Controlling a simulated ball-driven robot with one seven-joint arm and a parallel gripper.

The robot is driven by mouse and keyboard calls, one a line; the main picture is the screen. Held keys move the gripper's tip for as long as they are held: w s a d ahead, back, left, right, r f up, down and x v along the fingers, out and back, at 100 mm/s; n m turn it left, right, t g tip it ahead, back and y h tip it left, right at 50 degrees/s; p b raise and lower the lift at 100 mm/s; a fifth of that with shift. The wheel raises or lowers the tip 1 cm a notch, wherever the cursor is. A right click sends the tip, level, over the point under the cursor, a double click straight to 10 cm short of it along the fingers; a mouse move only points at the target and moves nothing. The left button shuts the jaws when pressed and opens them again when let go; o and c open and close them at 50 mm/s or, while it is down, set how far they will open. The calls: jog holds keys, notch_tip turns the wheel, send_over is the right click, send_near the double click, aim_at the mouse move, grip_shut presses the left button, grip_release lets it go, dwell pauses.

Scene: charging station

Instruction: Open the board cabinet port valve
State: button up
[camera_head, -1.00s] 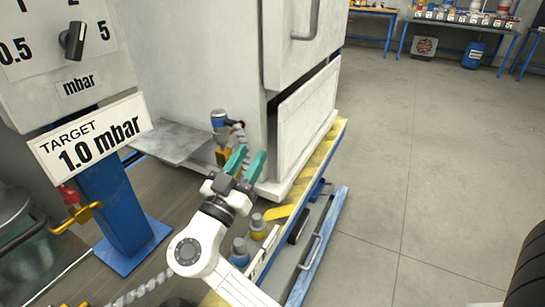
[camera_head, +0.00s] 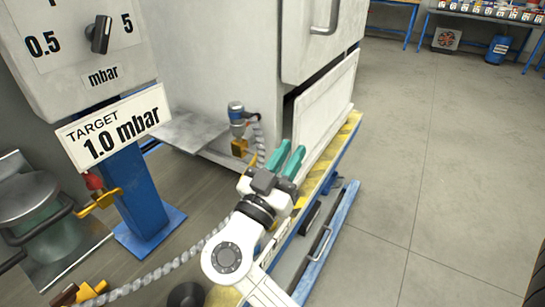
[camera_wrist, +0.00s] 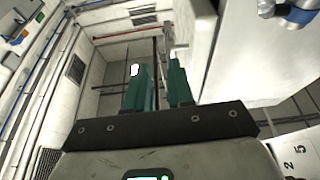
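My gripper (camera_head: 289,156), with teal fingers, is open and empty in the head view. It is over the striped front edge of the cabinet's base, to the right of the port fitting and apart from it. The pale cabinet (camera_head: 225,60) stands behind. Which part is the valve handle is unclear. In the wrist view, the gripper (camera_wrist: 158,70) shows a gap between its fingers; a blue-and-metal part (camera_wrist: 300,12) is at upper right.
A gauge stand (camera_head: 140,195) with a "TARGET 1.0 mbar" sign (camera_head: 113,127) and a black dial knob (camera_head: 101,33) is on the left. A yellow-handled valve (camera_head: 100,202) sits beside it. A grey shelf (camera_head: 185,128) sticks out near the port. Floor at right is clear.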

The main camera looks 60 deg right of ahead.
jog(key=d+n+y+p, duration=0.1)
jog(key=p, duration=0.1)
jog(key=w+d+r+n+y+p, duration=0.1)
jog(key=p, duration=0.1)
jog(key=w+d+r+y+p, duration=0.1)
jog(key=y+p, duration=0.1)
jog(key=p, duration=0.1)
jog(key=shift+w+d+r+n, duration=0.25)
jog(key=shift+d+n, duration=0.1)
jog(key=shift+n, duration=0.05)
grip_shut()
jog(key=w+a+r+n+y+p, duration=0.1)
jog(key=w+a+n+y+p, duration=0.75)
jog(key=n+y+p, duration=0.75)
jog(key=d+f+h, duration=0.1)
jog(key=d+f, duration=0.1)
jog(key=f, duration=0.2)
jog(key=w+d+f+p, duration=0.1)
jog(key=d+f, duration=0.1)
jog(key=f, duration=0.2)
jog(key=w+d+f+m+h+p, duration=0.1)
jog(key=d+f, duration=0.1)
jog(key=f, duration=0.2)
jog(key=shift+d+f+g+h, duration=0.25)
jog(key=shift+f+g+h, duration=0.05)
jog(key=shift+f, duration=0.1)
